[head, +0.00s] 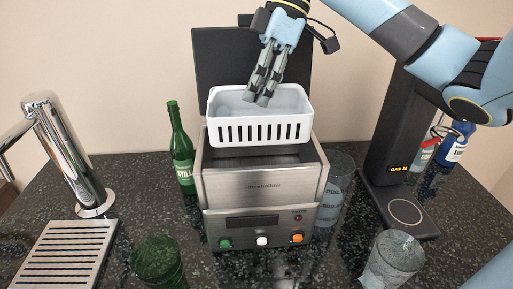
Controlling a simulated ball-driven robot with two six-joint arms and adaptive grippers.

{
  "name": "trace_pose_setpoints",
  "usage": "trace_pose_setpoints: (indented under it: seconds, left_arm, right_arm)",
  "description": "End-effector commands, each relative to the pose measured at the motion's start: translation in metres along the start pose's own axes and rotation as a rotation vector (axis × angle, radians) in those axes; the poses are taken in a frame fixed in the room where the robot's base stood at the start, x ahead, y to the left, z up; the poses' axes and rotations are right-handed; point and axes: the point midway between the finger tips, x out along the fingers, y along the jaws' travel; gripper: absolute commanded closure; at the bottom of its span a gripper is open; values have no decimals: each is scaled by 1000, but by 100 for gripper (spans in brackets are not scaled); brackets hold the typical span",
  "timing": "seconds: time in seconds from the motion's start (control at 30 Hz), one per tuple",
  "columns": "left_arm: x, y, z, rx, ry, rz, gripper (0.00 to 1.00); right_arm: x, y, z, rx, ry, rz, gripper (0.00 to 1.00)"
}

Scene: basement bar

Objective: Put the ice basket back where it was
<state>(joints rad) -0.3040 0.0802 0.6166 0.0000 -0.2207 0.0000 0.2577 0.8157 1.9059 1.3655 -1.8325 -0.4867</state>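The white ice basket (262,132), with slotted sides, is upright at the top of the steel ice machine (262,185), over its dark opening. I cannot tell whether it rests on the machine or hangs just above it. My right gripper (258,99) points down from above. Its fingertips overlap the basket's inside near the back rim and lie close together. Whether they pinch any part of the basket cannot be made out. The machine's dark lid (222,65) stands open behind the basket. My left gripper is not in view.
A green bottle (181,155) stands left of the machine, with a chrome tap (65,155) and drip tray (65,255) further left. A glass (335,195) stands close on the right, near a black dispenser (397,145). A green glass (158,262) and a clear glass (393,262) stand in front.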

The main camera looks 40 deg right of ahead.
Motion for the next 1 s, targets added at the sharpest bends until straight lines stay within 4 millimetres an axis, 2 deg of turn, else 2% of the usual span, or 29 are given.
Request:
trace_pose_setpoints:
  seconds: [0.1,0.27,0.33,0.53,0.73,1.0]
  left_arm:
    - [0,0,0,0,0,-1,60]
    - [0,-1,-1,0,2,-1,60]
    - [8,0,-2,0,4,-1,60]
    - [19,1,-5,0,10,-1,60]
    - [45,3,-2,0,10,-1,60]
    - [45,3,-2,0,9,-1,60]
  right_arm:
    - [32,7,14,3,0,-6,100]
    - [63,15,27,2,1,-3,100]
    - [72,19,32,-1,0,1,100]
    - [85,22,37,-1,0,0,100]
    - [110,28,48,-1,0,0,100]
    - [109,28,48,-1,0,1,100]
